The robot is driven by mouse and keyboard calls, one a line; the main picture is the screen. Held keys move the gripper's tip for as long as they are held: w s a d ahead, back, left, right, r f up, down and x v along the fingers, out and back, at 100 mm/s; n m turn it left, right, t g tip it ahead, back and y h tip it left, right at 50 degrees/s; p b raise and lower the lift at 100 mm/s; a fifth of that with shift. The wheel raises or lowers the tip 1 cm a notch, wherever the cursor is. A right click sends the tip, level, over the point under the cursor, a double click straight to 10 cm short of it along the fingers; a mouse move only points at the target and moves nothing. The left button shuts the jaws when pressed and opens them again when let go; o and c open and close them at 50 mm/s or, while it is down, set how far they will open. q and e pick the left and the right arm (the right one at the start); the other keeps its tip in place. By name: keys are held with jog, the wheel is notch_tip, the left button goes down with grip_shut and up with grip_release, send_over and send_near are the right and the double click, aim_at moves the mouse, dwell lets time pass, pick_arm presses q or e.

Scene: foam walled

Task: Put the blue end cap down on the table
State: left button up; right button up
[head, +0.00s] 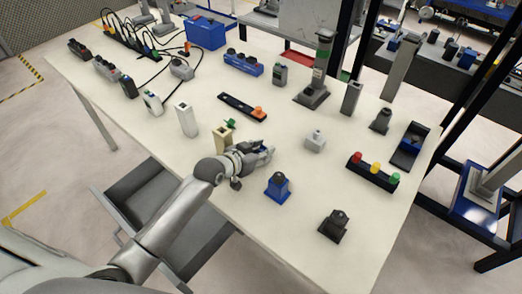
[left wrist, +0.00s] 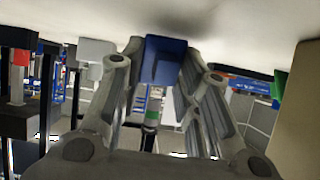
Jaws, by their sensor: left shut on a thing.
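My left gripper (head: 264,151) is low over the front middle of the white table (head: 225,185). In the left wrist view its two fingers (left wrist: 163,72) are shut on the blue end cap (left wrist: 166,56), a small dark blue box shape. The table surface fills the top of that view, close to the cap, with a soft shadow beside it. I cannot tell whether the cap touches the table. In the head view the cap is mostly hidden by the fingers. My right gripper is not in view.
Around the gripper stand a beige block with a green top (head: 223,136), a blue device (head: 278,188), a light grey block (head: 315,141) and a black bar with red, yellow and green buttons (head: 373,172). A black device (head: 334,226) stands near the front edge. Bare table lies between them.

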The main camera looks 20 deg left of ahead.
pick_arm(q)
jog(key=shift+f, duration=0.1)
jog(key=o, duration=0.8)
jog(key=shift+r, duration=0.2)
jog(key=v, duration=1.2)
jog(key=shift+f, duration=0.1)
